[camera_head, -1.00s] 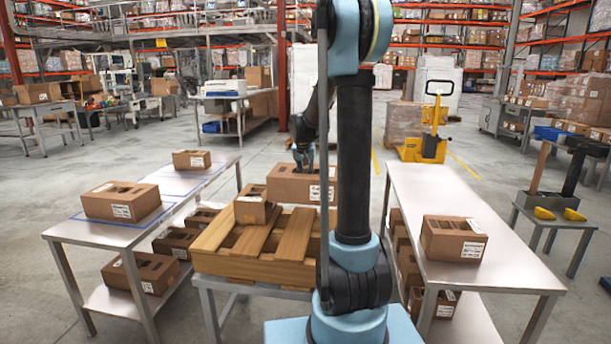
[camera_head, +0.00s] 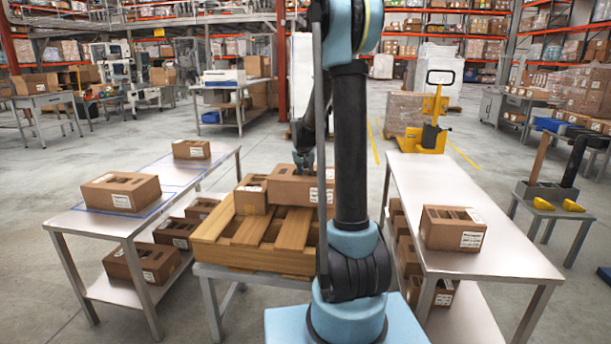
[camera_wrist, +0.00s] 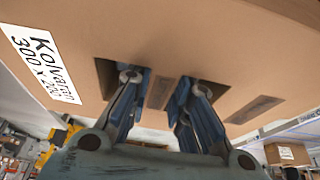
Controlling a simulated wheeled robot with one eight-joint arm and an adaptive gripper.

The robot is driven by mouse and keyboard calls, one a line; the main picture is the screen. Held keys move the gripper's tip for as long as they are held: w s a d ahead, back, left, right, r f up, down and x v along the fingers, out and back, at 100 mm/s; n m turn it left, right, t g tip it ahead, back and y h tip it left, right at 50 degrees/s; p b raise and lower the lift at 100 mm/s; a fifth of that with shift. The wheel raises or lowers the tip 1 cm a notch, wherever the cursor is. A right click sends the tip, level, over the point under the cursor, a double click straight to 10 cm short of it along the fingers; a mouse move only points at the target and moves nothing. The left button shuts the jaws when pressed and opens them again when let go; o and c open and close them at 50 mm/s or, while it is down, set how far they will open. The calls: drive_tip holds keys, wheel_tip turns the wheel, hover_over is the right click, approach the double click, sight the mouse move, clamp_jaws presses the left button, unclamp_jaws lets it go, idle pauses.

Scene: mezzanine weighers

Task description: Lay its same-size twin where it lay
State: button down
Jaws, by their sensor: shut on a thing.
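My gripper (camera_head: 304,170) is shut on a brown carton (camera_head: 292,190), with both fingers in slots in its top. In the wrist view the fingers (camera_wrist: 160,85) grip the strip between two slots; the carton's label (camera_wrist: 44,62) reads "Kolvaran 300 x", the rest unclear. The held carton is over the back right of the slatted wooden crate (camera_head: 222,256); I cannot tell if it touches. A smaller carton (camera_head: 252,196) sits beside it on the slats. A larger carton (camera_head: 122,193) and a small carton (camera_head: 191,149) lie on the left table (camera_head: 165,180), which has blue outlines.
Another carton (camera_head: 453,230) lies on the right table (camera_head: 430,190), mostly bare behind it. More cartons stand on the shelves below both tables. A yellow pallet truck (camera_head: 432,130) stands behind, and a small tool stand (camera_head: 545,195) is at the right. My arm hides part of the crate.

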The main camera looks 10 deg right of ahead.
drive_tip(key=shift+f, duration=2.6)
drive_tip(key=shift+f, duration=0.15)
drive_tip(key=c, duration=1.4)
unclamp_jaws()
wheel_tip(320, 180, up, 11)
hover_over(306, 184)
drive_tip(key=w, duration=0.5)
drive_tip(key=shift+s, duration=0.1)
